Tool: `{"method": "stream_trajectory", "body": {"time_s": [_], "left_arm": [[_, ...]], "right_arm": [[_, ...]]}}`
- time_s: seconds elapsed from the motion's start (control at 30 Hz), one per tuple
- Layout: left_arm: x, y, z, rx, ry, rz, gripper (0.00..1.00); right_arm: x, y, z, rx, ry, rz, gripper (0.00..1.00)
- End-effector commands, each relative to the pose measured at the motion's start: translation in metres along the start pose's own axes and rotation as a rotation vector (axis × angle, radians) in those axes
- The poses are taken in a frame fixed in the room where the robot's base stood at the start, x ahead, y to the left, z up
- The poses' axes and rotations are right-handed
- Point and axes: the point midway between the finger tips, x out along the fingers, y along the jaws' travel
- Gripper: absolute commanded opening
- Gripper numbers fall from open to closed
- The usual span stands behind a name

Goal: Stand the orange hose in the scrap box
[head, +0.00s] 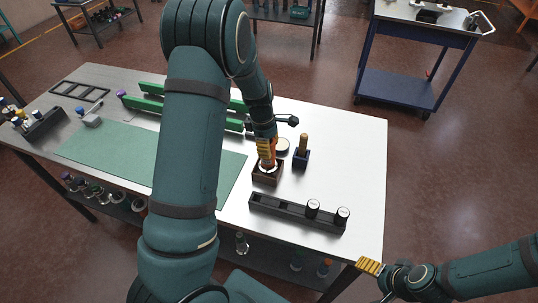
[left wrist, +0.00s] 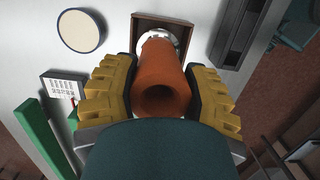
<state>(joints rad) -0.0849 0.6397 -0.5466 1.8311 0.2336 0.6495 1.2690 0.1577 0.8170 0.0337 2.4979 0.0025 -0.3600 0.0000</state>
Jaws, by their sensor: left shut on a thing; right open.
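My left gripper (head: 266,153) is shut on the orange hose (left wrist: 162,75), with a yellow-padded finger on each side of it. In the left wrist view I look into the hose's open near end. Its far end is over or in a small brown open box (head: 267,178), which seems to be the scrap box; it also shows in the left wrist view (left wrist: 142,20). Something pale and shiny surrounds the hose's far end there. Whether the hose touches the bottom is hidden. My right gripper (head: 369,266) is open and empty off the table's front right corner.
A navy holder (head: 301,158) with a wooden-topped piece stands just right of the box. A dark rack (head: 285,209) with black, white-topped jars lies in front. Green rails (head: 190,109) lie at the back left. The table's right side is clear.

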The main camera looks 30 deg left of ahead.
Motion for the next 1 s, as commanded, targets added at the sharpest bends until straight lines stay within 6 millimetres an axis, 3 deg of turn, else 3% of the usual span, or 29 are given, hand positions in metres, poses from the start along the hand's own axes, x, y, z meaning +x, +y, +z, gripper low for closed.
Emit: {"method": "stream_trajectory", "body": {"time_s": [0.3, 0.7, 0.73, 0.77, 0.8, 1.0], "left_arm": [[0.034, 0.0, -0.005, 0.001, 0.0, -0.001, 0.04], [0.039, 0.0, -0.006, 0.0, -0.001, 0.001, 0.04], [0.038, 0.0, -0.006, 0.0, 0.0, -0.001, 0.61], [0.038, 0.0, -0.006, 0.0, 0.0, -0.001, 0.71], [0.038, 0.0, -0.006, 0.0, 0.0, -0.001, 0.78], [0.038, 0.0, -0.006, 0.0, 0.0, -0.001, 0.78]], "right_arm": [[0.002, 0.001, 0.0, 0.001, 0.0, 0.0, 0.83], [0.005, 0.002, 0.001, 0.001, 0.0, 0.001, 0.83], [0.004, 0.002, 0.001, 0.001, 0.0, 0.001, 0.83], [0.004, 0.002, 0.001, 0.001, 0.0, 0.001, 0.83], [0.004, 0.002, 0.001, 0.001, 0.0, 0.001, 0.83], [0.004, 0.002, 0.001, 0.001, 0.001, 0.001, 0.83]]}}
